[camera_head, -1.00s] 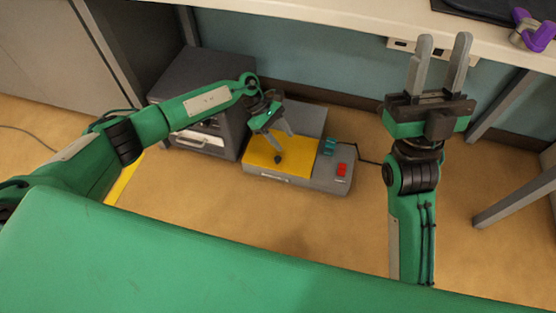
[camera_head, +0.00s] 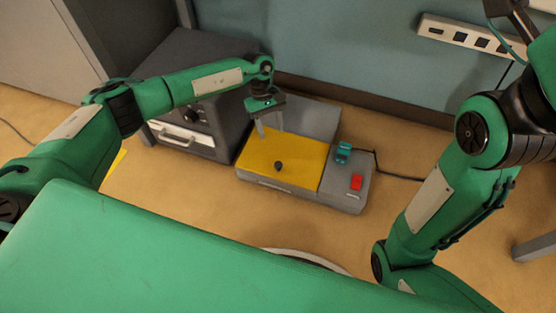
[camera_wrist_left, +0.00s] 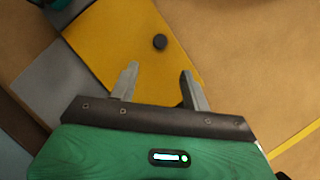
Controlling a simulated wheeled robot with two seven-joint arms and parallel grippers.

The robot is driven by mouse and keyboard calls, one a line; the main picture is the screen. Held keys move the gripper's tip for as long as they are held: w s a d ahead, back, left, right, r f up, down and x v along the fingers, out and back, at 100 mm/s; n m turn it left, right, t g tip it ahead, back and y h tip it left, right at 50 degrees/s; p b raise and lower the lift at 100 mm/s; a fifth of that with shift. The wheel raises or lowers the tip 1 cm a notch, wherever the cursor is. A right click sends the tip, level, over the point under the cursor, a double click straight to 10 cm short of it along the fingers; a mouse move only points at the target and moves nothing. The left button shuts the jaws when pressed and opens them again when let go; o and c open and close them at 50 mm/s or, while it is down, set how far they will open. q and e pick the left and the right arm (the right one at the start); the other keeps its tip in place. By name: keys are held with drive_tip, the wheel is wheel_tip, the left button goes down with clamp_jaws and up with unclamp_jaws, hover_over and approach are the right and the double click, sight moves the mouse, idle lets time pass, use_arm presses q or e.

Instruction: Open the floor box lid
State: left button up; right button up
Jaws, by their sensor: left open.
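The floor box, a low grey unit (camera_head: 300,199), stands on the floor. Its yellow lid (camera_head: 300,163) lies flat and shut, with a small dark knob (camera_head: 278,166) near its front edge. My left gripper (camera_head: 269,131) is open and empty above the rear left part of the lid, behind the knob. In the left wrist view its fingers (camera_wrist_left: 158,85) are spread, with the yellow lid (camera_wrist_left: 125,38) beneath and the knob (camera_wrist_left: 160,42) beyond the fingertips. I cannot tell how high the fingers are. My right arm is at the right, its gripper out of view.
A red switch (camera_head: 356,182) and a teal part (camera_head: 343,151) sit on the box's right side. A dark grey cabinet (camera_head: 218,119) with a handle stands just left of the box. A power strip (camera_head: 460,37) is on the wall.

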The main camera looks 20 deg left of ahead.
sight(278, 164)
use_arm(q)
drive_tip(key=b+x, duration=0.5)
drive_tip(key=x, duration=0.6)
drive_tip(key=shift+s+f+b, duration=0.1)
drive_tip(key=shift+f+b, duration=0.25)
drive_tip(key=shift+s+d+f, duration=0.2)
drive_tip(key=shift+d+f, duration=0.05)
drive_tip(key=shift+f, duration=0.25)
clamp_jaws()
